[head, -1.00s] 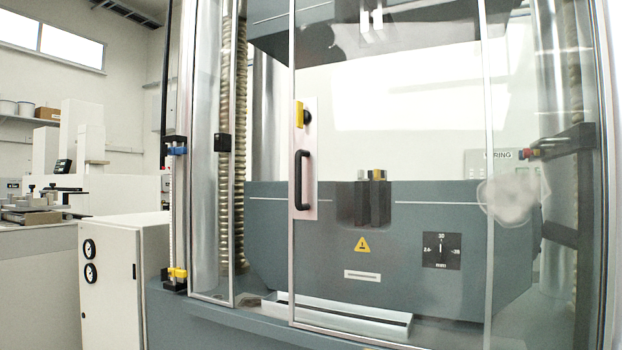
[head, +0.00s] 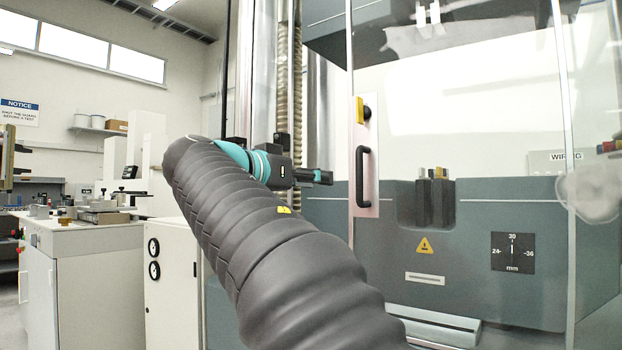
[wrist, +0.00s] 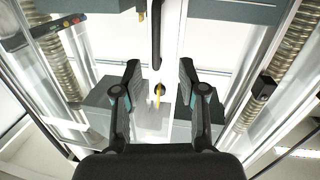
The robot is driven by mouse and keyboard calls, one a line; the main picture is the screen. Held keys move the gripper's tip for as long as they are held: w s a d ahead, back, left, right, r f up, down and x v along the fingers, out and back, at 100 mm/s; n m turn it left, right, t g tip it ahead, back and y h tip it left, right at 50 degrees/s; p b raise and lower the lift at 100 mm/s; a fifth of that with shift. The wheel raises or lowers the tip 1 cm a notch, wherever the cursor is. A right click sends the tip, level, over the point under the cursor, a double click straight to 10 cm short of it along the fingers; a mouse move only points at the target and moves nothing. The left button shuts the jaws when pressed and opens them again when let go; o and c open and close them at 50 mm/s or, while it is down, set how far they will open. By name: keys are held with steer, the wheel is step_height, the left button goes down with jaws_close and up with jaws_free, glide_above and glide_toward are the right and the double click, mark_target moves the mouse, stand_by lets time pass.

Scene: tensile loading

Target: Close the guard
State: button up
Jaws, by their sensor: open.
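The guard is a clear door with a pale metal left edge (head: 351,245) on the grey testing machine. Its black upright handle (head: 365,177) sits on a light plate, below a yellow tab (head: 360,110). In the head view a gap shows between the guard's left edge and the column to its left. My gripper (head: 318,177) is left of the handle, apart from it in the picture. In the wrist view my gripper (wrist: 160,66) is open and empty. The handle (wrist: 156,32) and the yellow tab (wrist: 157,97) show in line with the space between the fingers.
Inside the machine, grey lower grips (head: 435,203) stand on the crosshead (head: 480,225). A white cabinet with gauges (head: 172,275) stands left of the machine. A bench (head: 95,240) with metal parts is farther left. My arm covers the machine's lower left.

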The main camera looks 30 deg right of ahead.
mark_target(357, 172)
steer(key=shift+m+g+h, duration=0.3)
steer(key=shift+m, duration=0.3)
steer(key=d, duration=0.4)
steer(key=w+d+r+p, duration=0.1)
steer(key=d, duration=0.4)
steer(key=w+d+p, duration=0.1)
steer(key=d, duration=0.3)
steer(key=shift+w+d+r, duration=0.25)
steer(key=shift+r, duration=0.1)
